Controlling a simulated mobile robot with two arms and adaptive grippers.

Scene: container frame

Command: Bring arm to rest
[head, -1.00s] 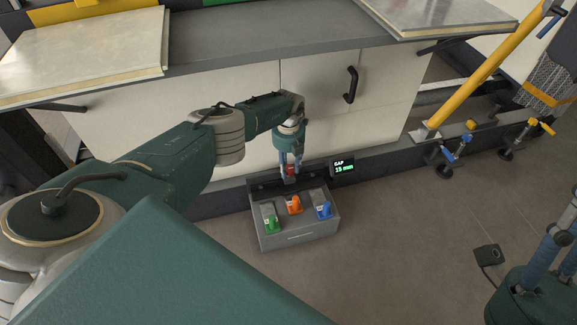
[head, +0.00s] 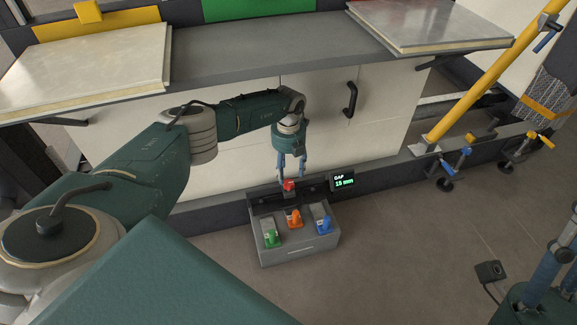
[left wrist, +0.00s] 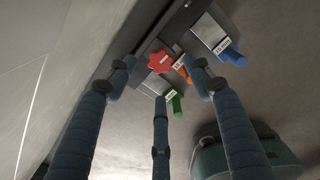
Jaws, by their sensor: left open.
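My left gripper (head: 291,172) hangs fingers down above the back of a grey box on the floor. Its fingers are apart and empty in the left wrist view (left wrist: 160,85). A red knob (head: 289,185) sits just below the fingertips at the back of the box; in the left wrist view the red star-shaped knob (left wrist: 160,62) shows between the fingers, held by none of them. My left arm (head: 150,165) reaches in from the left. Part of my right arm (head: 545,285) shows at the lower right; its fingertips cannot be made out.
The grey box (head: 300,254) holds green (head: 271,238), orange (head: 294,217) and blue (head: 324,224) pieces. A display (head: 342,181) reading "GAP 15 mm" stands beside it. White cabinet doors (head: 335,130) rise close behind. A yellow brace (head: 480,85) stands right. Floor in front is open.

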